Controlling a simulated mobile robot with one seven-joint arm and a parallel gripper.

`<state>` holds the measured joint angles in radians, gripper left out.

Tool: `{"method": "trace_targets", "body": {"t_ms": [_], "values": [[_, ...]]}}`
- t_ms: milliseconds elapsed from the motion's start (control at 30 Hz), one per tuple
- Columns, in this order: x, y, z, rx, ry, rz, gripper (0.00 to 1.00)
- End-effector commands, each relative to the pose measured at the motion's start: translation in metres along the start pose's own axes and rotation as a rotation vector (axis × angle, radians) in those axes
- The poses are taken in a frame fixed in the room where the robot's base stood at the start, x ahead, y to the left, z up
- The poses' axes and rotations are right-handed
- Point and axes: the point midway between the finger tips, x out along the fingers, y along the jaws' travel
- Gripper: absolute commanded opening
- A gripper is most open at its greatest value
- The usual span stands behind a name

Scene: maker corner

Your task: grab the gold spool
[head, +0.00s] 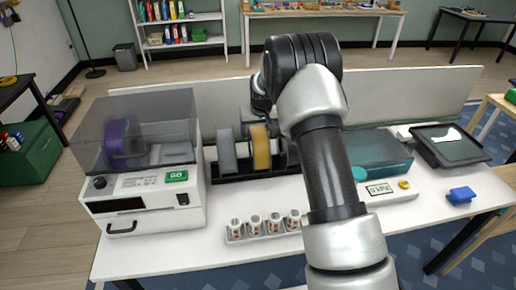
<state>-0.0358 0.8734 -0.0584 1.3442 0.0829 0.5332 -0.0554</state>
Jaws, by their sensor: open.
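The gold spool (261,148) stands upright in a black rack (234,179) in the middle of the white table. A grey spool (227,151) stands to its left in the same rack. Dark shapes to its right are partly hidden by my arm. My gripper (256,121) is open, small and partly hidden behind my wrist, close above or behind the gold spool. I cannot tell whether the fingers touch or straddle it.
A white machine (145,205) with a smoky cover and a purple spool (119,143) inside stands left. Several small jars in a holder (262,237) stand in front of the rack. A teal-lidded box (375,153), tablet (452,148) and blue block (461,195) are right. A low panel (400,95) runs behind.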

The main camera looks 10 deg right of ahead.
Motion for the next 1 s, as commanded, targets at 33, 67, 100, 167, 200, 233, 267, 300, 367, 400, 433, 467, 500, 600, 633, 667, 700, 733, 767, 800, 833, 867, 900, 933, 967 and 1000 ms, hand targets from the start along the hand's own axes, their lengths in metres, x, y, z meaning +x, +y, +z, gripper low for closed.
{"method": "trace_targets", "body": {"t_ms": [33, 67, 100, 167, 200, 233, 267, 300, 367, 400, 433, 467, 500, 600, 633, 667, 700, 733, 767, 800, 833, 867, 900, 933, 967, 1000], "values": [[0.0003, 0.0000, -0.0002, 0.000, 0.000, 0.000, 0.73], [0.0002, 0.0000, -0.0002, 0.000, 0.000, 0.000, 0.73], [0.0000, 0.0000, -0.0002, 0.000, 0.000, 0.000, 0.73], [-0.0001, 0.0000, -0.0001, 0.000, 0.000, 0.000, 0.73], [-0.0001, 0.0000, -0.0001, 0.000, 0.000, 0.000, 0.68], [-0.0001, 0.0000, -0.0001, 0.000, 0.000, 0.000, 0.63], [-0.0002, 0.0000, -0.0001, 0.000, 0.000, 0.000, 0.57], [-0.0002, 0.0000, -0.0001, 0.000, 0.000, 0.000, 0.51], [-0.0003, 0.0000, -0.0001, 0.000, 0.000, 0.000, 0.41], [-0.0003, 0.0000, -0.0001, 0.000, 0.000, 0.000, 0.34], [-0.0003, 0.0000, -0.0001, 0.000, 0.000, 0.000, 0.29], [-0.0003, 0.0000, -0.0001, 0.000, 0.000, 0.000, 0.24], [-0.0004, 0.0000, -0.0001, 0.000, 0.000, 0.000, 0.17], [-0.0004, 0.0000, -0.0001, 0.000, 0.000, 0.000, 0.00], [-0.0004, 0.0000, -0.0001, 0.000, 0.000, 0.000, 0.00], [-0.0005, 0.0000, -0.0001, 0.000, 0.000, 0.000, 0.00], [-0.0028, 0.0000, -0.0031, 0.000, 0.006, 0.000, 0.00], [-0.0028, 0.0000, -0.0031, 0.000, 0.006, 0.000, 0.00], [-0.0028, 0.0000, -0.0031, 0.000, 0.006, 0.000, 0.00], [-0.0028, 0.0000, -0.0031, 0.000, 0.007, 0.000, 0.00], [-0.0028, 0.0000, -0.0031, 0.000, 0.007, 0.000, 0.00], [-0.0028, 0.0000, -0.0032, 0.000, 0.007, 0.000, 0.00], [-0.0034, 0.0000, -0.0035, 0.000, 0.007, 0.000, 0.00], [-0.0044, 0.0000, -0.0040, 0.000, 0.007, 0.000, 0.00], [-0.0059, 0.0000, -0.0047, 0.000, 0.008, 0.000, 0.00], [-0.0089, -0.0001, -0.0061, 0.000, 0.008, 0.000, 0.00]]}}
